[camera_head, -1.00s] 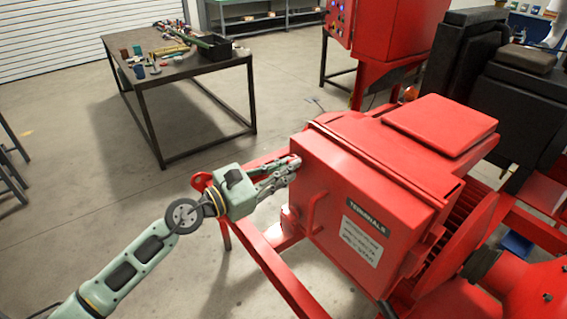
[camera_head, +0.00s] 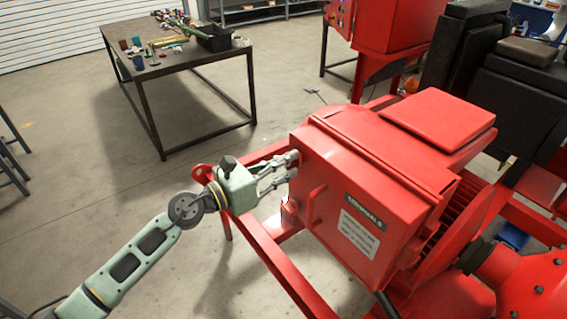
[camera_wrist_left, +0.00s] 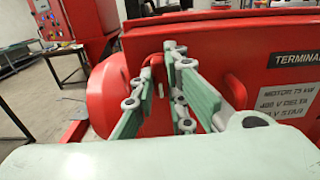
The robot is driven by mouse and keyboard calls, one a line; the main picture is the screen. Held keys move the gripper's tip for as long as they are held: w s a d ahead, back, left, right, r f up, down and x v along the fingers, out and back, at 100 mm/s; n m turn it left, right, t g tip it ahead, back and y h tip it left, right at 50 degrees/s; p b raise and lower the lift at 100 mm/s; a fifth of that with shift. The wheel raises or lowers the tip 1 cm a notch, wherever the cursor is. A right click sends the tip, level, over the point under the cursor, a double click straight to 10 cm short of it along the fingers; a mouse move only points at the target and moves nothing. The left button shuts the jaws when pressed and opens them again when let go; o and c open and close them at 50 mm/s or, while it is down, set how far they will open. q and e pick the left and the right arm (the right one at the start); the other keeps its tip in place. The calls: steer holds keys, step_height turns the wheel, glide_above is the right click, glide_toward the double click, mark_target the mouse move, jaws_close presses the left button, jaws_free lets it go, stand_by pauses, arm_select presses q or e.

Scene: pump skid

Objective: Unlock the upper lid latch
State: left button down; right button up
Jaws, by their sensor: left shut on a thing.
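The red terminal box (camera_head: 340,200) has a lid face with a "TERMINALS" label, a white plate and a red handle (camera_head: 316,204). My left gripper (camera_head: 292,165) is at the upper left edge of this lid. In the left wrist view, its green fingers (camera_wrist_left: 158,68) are on either side of a small red piece, the upper lid latch (camera_wrist_left: 157,61), and shut on it. The fingers hide most of the latch, so its exact angle is unclear. The handle also shows in the left wrist view (camera_wrist_left: 235,92), right of the fingers. My right gripper is not in view.
A red frame rail (camera_head: 272,262) runs below the box. A dark table (camera_head: 165,68) with tools stands at the back left. A red control cabinet (camera_head: 385,40) stands behind. The floor between table and skid is clear.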

arm_select(q)
steer(key=c, duration=1.8)
jaws_free()
steer(key=shift+o, duration=0.2)
steer(key=shift+a, duration=0.1)
steer(key=v, duration=1.1)
steer(key=shift+s+a, duration=0.25)
steer(key=shift+a, duration=0.05)
